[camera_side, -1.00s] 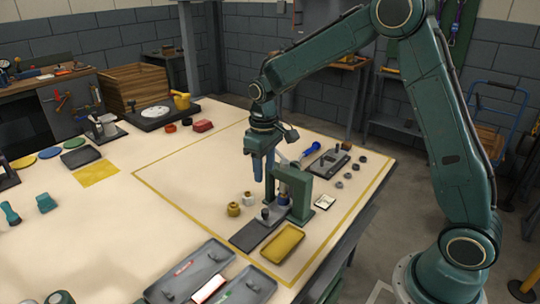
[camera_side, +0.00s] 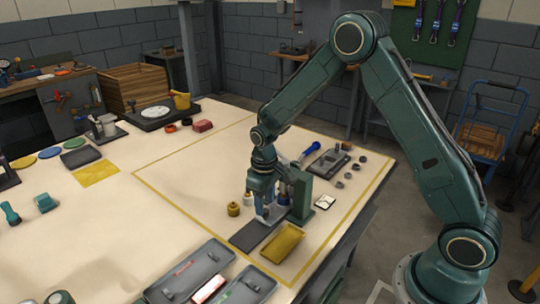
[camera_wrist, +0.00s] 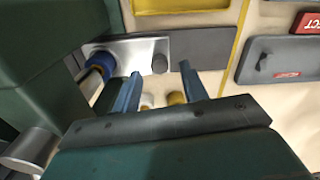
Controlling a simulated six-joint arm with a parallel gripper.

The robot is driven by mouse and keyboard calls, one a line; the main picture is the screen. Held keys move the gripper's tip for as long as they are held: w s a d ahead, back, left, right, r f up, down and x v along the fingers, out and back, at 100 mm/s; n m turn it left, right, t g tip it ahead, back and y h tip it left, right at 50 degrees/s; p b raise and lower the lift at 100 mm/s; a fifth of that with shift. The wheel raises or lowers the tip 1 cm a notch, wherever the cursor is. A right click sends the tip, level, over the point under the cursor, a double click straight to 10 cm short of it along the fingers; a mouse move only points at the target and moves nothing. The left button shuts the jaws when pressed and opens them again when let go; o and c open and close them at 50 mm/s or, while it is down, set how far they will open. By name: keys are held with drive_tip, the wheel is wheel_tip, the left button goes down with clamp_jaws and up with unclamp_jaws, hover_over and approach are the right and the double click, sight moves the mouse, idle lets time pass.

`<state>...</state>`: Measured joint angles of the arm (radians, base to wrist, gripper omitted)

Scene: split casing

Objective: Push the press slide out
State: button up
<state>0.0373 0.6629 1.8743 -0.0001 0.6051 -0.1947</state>
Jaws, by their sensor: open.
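The green press (camera_side: 304,192) stands near the front right of the marked area. Its silver slide plate (camera_wrist: 130,50) lies in the press, with a blue ram part (camera_wrist: 99,62) at the press end. A dark upright knob (camera_wrist: 160,63) stands on the slide near its outer end. A dark grey rail (camera_side: 246,237) extends from the press, clear beyond the slide. My gripper (camera_side: 262,215) is low over the slide, pointing down. In the wrist view its two blue fingers (camera_wrist: 160,70) are open, with the knob between their tips. I cannot tell whether either finger touches it.
A yellow tray (camera_side: 283,245) lies beside the rail. A brass part (camera_side: 233,209) and a pale-topped part (camera_side: 248,199) stand left of the press. Grey trays (camera_side: 190,271) lie at the front. A blue-handled tool (camera_side: 311,150) and several small rings (camera_side: 348,175) lie behind the press.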

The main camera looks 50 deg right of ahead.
drive_tip(key=shift+f, duration=1.3)
clamp_jaws()
